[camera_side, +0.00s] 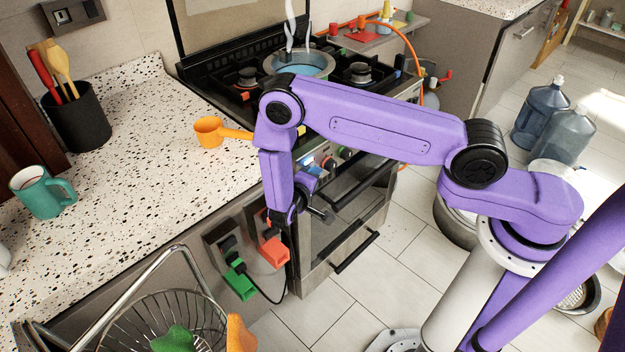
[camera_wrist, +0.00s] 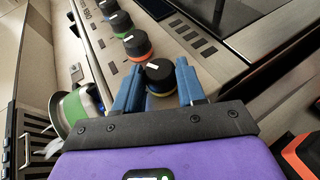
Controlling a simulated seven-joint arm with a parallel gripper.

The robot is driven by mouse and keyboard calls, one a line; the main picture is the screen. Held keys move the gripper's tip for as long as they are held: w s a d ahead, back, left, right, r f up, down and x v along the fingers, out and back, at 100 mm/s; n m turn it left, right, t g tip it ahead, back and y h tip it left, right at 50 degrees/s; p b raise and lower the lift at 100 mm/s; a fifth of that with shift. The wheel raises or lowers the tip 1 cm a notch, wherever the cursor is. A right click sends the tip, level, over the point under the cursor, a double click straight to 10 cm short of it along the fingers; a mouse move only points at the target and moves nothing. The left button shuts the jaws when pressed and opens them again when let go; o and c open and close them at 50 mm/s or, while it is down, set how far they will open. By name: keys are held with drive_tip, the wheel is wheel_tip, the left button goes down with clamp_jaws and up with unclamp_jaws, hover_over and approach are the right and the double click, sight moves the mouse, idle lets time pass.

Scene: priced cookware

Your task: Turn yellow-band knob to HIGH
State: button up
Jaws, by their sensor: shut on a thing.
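In the wrist view, the yellow-band knob (camera_wrist: 160,72) is a black knob with a white mark on its top. It sits between the two blue fingers of my gripper (camera_wrist: 158,88), which are shut on its sides. The band low on this knob is mostly hidden. Along the panel beyond it stand an orange-band knob (camera_wrist: 138,45), a green-band knob (camera_wrist: 121,23) and a blue-band knob (camera_wrist: 108,6). In the side view, my gripper (camera_side: 316,173) is at the stove's front panel and the gripped knob is hidden. I cannot read the HIGH mark.
Green and red plugs (camera_side: 240,280) hang left of my gripper.

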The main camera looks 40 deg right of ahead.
drive_tip(key=shift+w, duration=0.1)
drive_tip(key=o, duration=0.8)
drive_tip(key=v, duration=1.7)
drive_tip(key=shift+a+r, duration=0.1)
drive_tip(key=shift+a, duration=0.05)
